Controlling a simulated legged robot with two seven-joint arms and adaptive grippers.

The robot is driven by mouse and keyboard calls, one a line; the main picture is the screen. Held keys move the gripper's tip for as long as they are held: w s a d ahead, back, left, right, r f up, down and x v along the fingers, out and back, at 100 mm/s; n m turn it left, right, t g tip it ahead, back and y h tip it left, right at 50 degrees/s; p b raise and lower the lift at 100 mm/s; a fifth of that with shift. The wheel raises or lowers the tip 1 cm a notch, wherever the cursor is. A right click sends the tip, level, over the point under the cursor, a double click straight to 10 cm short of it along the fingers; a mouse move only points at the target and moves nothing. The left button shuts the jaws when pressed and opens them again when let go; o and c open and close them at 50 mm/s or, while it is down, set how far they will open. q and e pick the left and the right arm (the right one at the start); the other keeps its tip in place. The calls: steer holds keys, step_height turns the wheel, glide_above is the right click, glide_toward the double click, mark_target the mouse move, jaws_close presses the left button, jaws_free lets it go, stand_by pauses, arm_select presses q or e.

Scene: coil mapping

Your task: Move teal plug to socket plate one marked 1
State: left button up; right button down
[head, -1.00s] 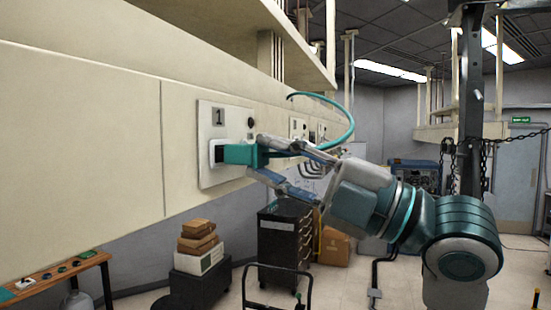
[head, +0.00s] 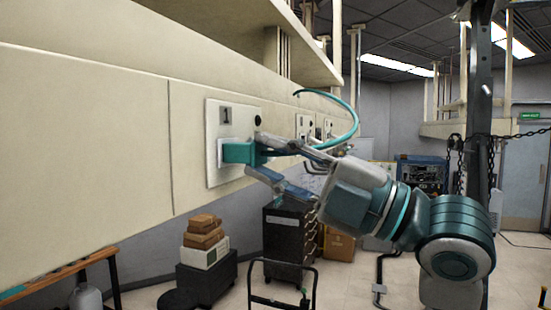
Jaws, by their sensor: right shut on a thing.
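The teal plug (head: 238,152) sits at the socket of the white plate marked 1 (head: 226,112) on the cream wall panel. Its front end meets the socket's white frame; how deep it sits is hidden. A teal cable (head: 352,108) loops up and back from it. My right gripper (head: 257,156) comes in from the right, its fingers around the plug's rear end and shut on it. My left gripper is not in view.
More socket plates (head: 305,126) are farther along the wall. Below stand a wooden bench (head: 78,266), stacked boxes (head: 204,240), a black drawer cabinet (head: 285,232) and a cart handle (head: 283,264). A steel post with chains (head: 482,110) is at right.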

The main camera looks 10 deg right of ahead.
stand_by(0.3)
steer(key=c, duration=0.8)
jaws_free()
